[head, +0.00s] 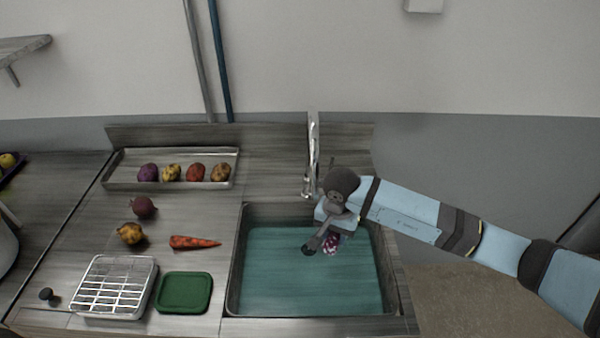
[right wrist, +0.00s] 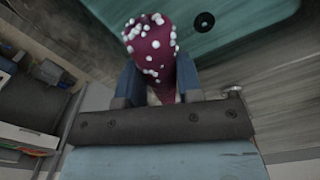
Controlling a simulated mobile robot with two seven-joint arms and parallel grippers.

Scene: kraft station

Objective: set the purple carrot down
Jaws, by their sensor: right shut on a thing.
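The purple carrot (right wrist: 150,47) is dark purple with many white bubble-like dots, held between the fingers of my right gripper (right wrist: 158,85) in the right wrist view. In the head view the right gripper (head: 322,241) is over the sink basin, and part of the purple carrot (head: 332,243) shows just below it. The gripper is shut on the carrot, and the fingers hide part of it. The sink (head: 270,290) holds teal water. I cannot tell whether the carrot touches the water. My left gripper is not in view.
A metal tray (head: 125,181) with several vegetables lies at the back. A beet (head: 143,207), a yellow vegetable (head: 130,233) and an orange carrot (head: 194,242) lie left of the sink. A wire rack (head: 113,287) and a green board (head: 184,293) lie in front. The faucet (head: 312,150) stands behind the basin.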

